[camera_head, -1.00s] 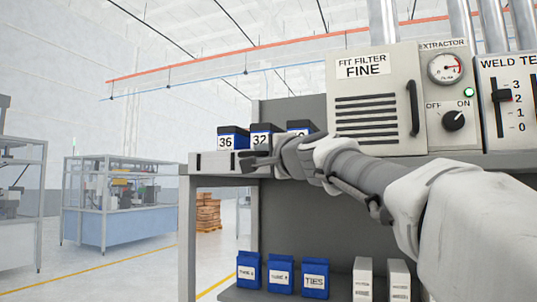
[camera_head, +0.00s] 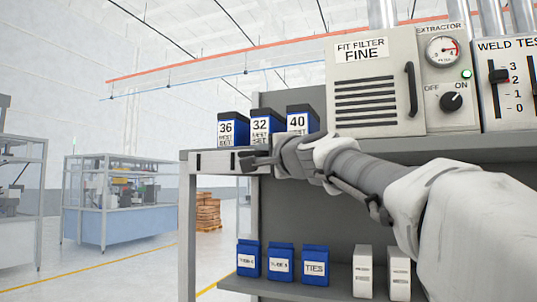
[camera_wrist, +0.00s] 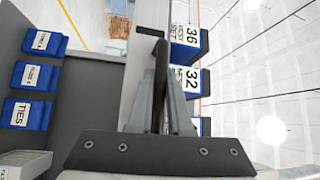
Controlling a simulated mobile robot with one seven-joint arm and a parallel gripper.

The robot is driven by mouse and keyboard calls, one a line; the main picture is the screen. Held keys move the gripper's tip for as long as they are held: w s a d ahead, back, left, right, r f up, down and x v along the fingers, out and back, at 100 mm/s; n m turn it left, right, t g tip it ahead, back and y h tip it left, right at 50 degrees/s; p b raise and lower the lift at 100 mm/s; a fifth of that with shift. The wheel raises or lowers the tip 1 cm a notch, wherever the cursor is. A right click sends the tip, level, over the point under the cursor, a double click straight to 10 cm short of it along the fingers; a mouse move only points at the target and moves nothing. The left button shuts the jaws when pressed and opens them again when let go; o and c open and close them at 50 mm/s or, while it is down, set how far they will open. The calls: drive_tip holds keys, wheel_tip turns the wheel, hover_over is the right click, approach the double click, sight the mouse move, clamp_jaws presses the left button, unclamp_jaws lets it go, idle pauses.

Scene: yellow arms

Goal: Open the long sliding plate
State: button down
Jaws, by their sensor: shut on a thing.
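A long pale plate (camera_head: 214,162) with dark slots runs along the front edge of the upper shelf, in front of the boxes. In the wrist view the pale strip (camera_wrist: 139,60) runs up the picture. My gripper (camera_head: 247,160) is at the plate's front face, right of its slots. The arm hides the plate's right part in the head view.
Blue boxes marked 36 (camera_head: 232,128), 32 (camera_head: 266,127) and 40 (camera_head: 302,120) stand behind the plate. The extractor unit (camera_head: 375,120) is at the right. Small boxes (camera_head: 281,264) stand on the lower shelf. Open floor lies to the left.

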drive_tip(key=shift+f, duration=0.45)
drive_tip(key=shift+r, duration=0.1)
drive_tip(key=c, duration=0.8)
unclamp_jaws()
drive_tip(key=shift+c, duration=0.2)
drive_tip(key=shift+s, duration=0.1)
drive_tip(key=b+v, duration=0.4)
drive_tip(key=v, duration=1.3)
drive_tip(key=shift+s, duration=0.15)
